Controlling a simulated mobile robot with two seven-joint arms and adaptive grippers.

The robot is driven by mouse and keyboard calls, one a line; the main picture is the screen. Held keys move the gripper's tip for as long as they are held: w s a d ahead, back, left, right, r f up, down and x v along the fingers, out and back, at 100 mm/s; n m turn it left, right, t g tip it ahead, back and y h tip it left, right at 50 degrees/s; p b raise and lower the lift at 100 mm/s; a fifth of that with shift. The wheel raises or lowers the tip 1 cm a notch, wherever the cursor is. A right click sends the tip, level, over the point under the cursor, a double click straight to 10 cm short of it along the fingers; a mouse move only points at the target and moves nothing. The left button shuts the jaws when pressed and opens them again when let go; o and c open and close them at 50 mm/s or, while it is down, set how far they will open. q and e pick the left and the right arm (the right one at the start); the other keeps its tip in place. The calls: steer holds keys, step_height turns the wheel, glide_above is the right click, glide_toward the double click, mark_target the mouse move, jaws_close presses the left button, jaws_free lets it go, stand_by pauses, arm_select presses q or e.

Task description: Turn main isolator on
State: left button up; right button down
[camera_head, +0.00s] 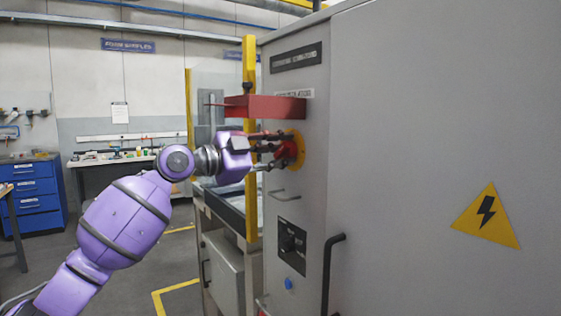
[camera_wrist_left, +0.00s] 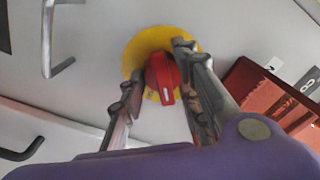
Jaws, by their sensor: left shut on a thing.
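The main isolator is a red rotary knob (camera_head: 288,151) on a round yellow plate (camera_head: 299,150), set in the side face of a grey cabinet. In the left wrist view the red knob (camera_wrist_left: 162,76) sits between my fingers, with the yellow plate (camera_wrist_left: 132,58) behind it. My left gripper (camera_head: 284,150) reaches the knob from the left and is shut on it, and in the wrist view its fingertips (camera_wrist_left: 157,69) lie on either side of the handle. The knob's far side is hidden. My right gripper is not in view.
A red hood (camera_head: 265,107) juts out just above the knob. A yellow post (camera_head: 250,200) stands close behind my gripper. Open floor lies to the left.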

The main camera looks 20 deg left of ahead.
arm_select(q)
steer(key=m+b, duration=0.1)
steer(key=m, duration=0.2)
steer(key=f+m+b, duration=0.1)
steer(key=m, duration=0.2)
steer(key=shift+w+d+f, duration=0.1)
steer(key=shift+f, duration=0.1)
steer(key=shift+m+b, duration=0.35)
steer(key=shift+m, duration=0.35)
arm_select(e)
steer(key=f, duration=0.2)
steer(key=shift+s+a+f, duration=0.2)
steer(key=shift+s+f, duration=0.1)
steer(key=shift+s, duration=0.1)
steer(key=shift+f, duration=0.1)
arm_select(q)
steer(key=o, duration=1)
steer(key=shift+a+r, duration=0.2)
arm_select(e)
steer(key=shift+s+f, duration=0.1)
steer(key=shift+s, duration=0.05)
arm_select(q)
steer(key=shift+r, duration=0.15)
